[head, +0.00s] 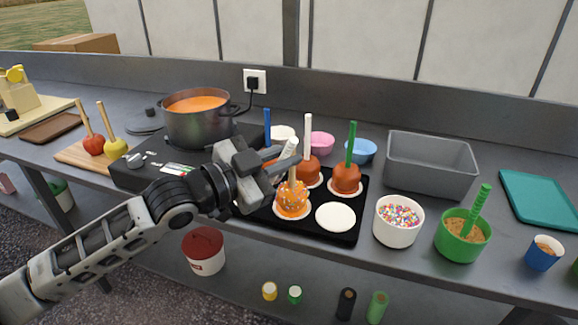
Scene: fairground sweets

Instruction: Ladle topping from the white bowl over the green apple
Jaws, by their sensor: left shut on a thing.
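The white bowl (398,233) holds coloured sprinkles and stands right of the black tray. A yellow-green apple (115,149) on a wooden stick sits on the board at the left. Another apple with a blond stick, coated orange and dotted with sprinkles (292,204), stands on a white disc at the tray's front; any green under its coat is hidden. My left gripper (287,168) is shut just above this coated apple, on what looks like a white-handled ladle (291,147). The ladle's scoop is hidden or too small to make out. My right gripper is not in view.
Coated apples with white (309,165), blue and green (346,178) sticks stand close behind on the black tray (346,238). An empty white disc (336,217) lies beside. A pot (197,130) stands left; a green bowl (461,241) and grey bin (431,170) stand right.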

